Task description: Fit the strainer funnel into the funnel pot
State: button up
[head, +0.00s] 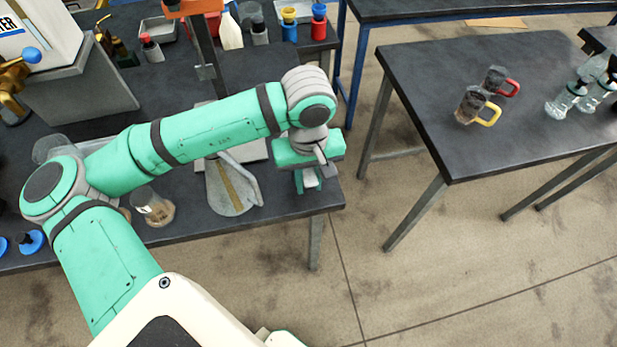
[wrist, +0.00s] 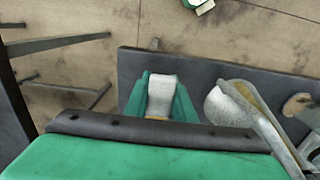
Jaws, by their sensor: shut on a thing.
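A grey metal conical pot with a yellowish strip and a side handle, seemingly the funnel pot (head: 226,193), stands on the bench to the left of my gripper. In the wrist view the pot (wrist: 222,108) is to the right of the fingers, apart from them.
A glass flask (head: 155,211) with brown contents stands left of the pot. The dark bench (head: 285,205) ends just right of my gripper. Bottles and jars crowd the back. Across a floor gap, another table (head: 440,120) holds mugs (head: 471,106) and glassware (head: 563,102).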

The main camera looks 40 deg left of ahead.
jog(key=o, duration=1.1)
jog(key=shift+o, duration=0.2)
notch_tip(320, 180, up, 11)
jog(key=shift+a+f, duration=0.1)
dwell(0.4)
